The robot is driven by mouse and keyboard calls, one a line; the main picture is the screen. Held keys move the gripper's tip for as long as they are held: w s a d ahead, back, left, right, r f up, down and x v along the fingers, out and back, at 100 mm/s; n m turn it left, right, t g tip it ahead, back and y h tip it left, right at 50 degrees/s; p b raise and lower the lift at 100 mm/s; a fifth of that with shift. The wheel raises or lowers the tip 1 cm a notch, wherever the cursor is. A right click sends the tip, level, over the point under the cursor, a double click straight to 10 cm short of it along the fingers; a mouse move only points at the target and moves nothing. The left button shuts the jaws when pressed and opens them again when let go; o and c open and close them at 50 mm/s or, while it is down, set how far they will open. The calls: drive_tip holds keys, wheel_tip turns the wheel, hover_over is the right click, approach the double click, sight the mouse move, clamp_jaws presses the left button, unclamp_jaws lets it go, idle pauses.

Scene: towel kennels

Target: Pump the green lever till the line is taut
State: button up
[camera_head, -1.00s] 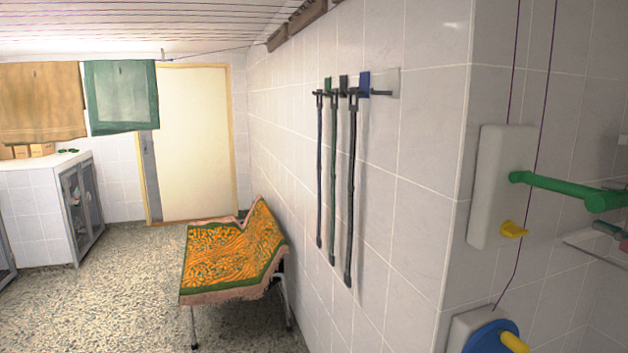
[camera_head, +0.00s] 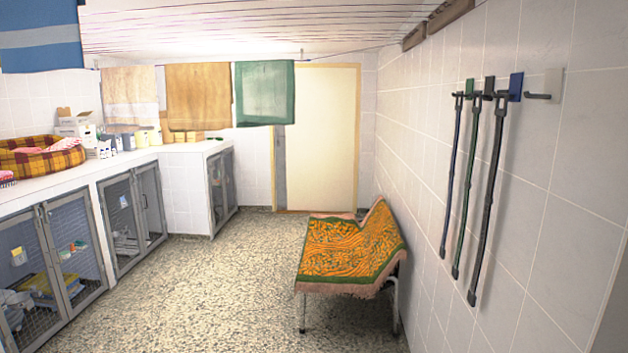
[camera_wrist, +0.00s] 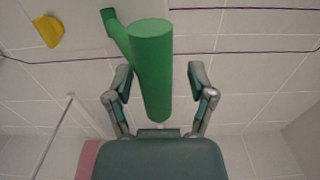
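The green lever (camera_wrist: 152,75) fills the middle of the wrist view, its thick round handle pointing toward me and its thinner arm running to the upper left. My gripper (camera_wrist: 160,84) is open, with one finger on each side of the handle; the right finger stands clear of it, and the left one is close, so contact is unclear. A thin purple line (camera_wrist: 240,63) runs across the wall behind. In the head view the lever and gripper are out of sight; a thin line (camera_head: 335,53) runs below the ceiling, its tension unclear.
A yellow piece (camera_wrist: 47,31) sits on the wall near the lever. Towels, one of them green (camera_head: 265,92), hang across the room. A cloth-covered bench (camera_head: 350,250) stands by the right wall, below hanging leashes (camera_head: 486,190). Mesh-door kennels (camera_head: 75,260) line the left; the floor between is clear.

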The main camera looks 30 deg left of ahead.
drive_tip(key=v, duration=0.9)
drive_tip(key=shift+w+a, duration=0.1)
drive_tip(key=shift+a, duration=0.05)
idle(0.4)
